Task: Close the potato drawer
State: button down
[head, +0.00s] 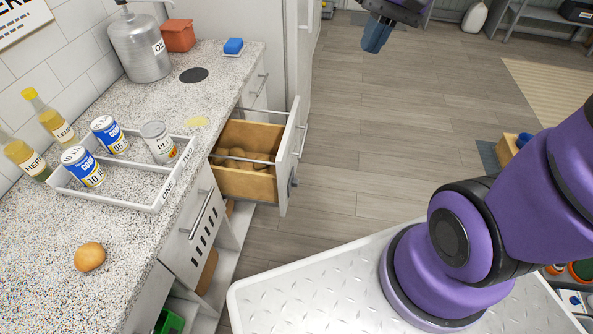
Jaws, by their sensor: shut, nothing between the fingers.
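The potato drawer (245,192) is a wooden box with a white front (291,160) and a metal bar handle. It stands pulled out from the counter on the left, to the right of the counter edge. Several brown potatoes (235,156) lie inside it. A dark round knob or fitting (294,182) sits on the outer face of its front. My gripper (376,36) is at the top of the head view, over the floor, beyond and to the right of the drawer and apart from it. Its fingers are shut and hold nothing.
The speckled counter (130,235) carries a divided white tray (155,205) with cans, two bottles, a metal canister (140,48) and a loose potato or onion (89,257). Open wood floor (375,150) lies right of the drawer.

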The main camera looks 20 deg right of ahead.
jog(key=w+d+f+m+g+y, duration=0.15)
jog(key=w+f+m+y, duration=0.3)
jog(key=w+f, duration=0.6)
jog(key=w+d+f+m+y, duration=0.2)
jog(key=w+f+m+y, duration=0.3)
jog(key=f, duration=1)
jog(key=m+t+y, duration=0.3)
jog(key=m+t, duration=0.8)
jog(key=m, duration=0.1)
send_near(290, 169)
jog(key=shift+n+g+h, duration=0.25)
jog(key=x, duration=0.5)
jog(key=r+x, duration=0.1)
jog(key=x, duration=0.1)
jog(key=shift+s+a+r, duration=0.1)
jog(key=shift+a, duration=0.25)
jog(key=x, duration=2.3)
jog(key=shift+a, duration=0.2)
